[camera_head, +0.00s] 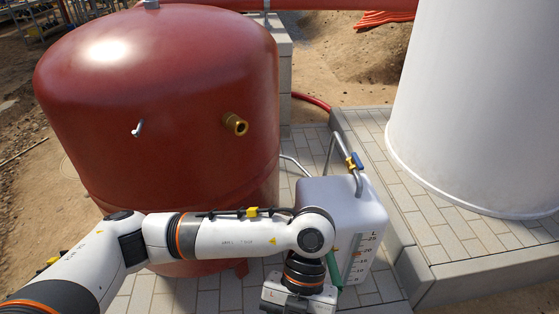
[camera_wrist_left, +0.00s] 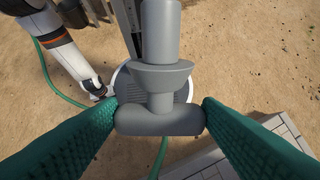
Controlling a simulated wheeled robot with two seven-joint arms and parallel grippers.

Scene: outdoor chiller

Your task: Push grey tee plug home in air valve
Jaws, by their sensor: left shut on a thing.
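The grey tee plug (camera_wrist_left: 160,75) fills the middle of the left wrist view, its crossbar toward me and its flared collar and shank beyond. My left gripper (camera_wrist_left: 161,118) is shut on the crossbar, with one green finger at each end. In the head view the left wrist is low in front of the white canister; its fingers and the plug are not visible there. A brass fitting (camera_head: 235,124) with a dark round opening, which looks like the air valve, sticks out of the red tank (camera_head: 150,75). The plug is apart from this fitting. My right gripper is not in view.
A small silver stem (camera_head: 138,128) is left of the fitting. A white canister (camera_head: 340,212) with a level scale and bent pipe stands right of the tank. A large white cylinder (camera_head: 470,90) stands on a paved plinth at right. A green hose (camera_wrist_left: 60,88) lies on sand.

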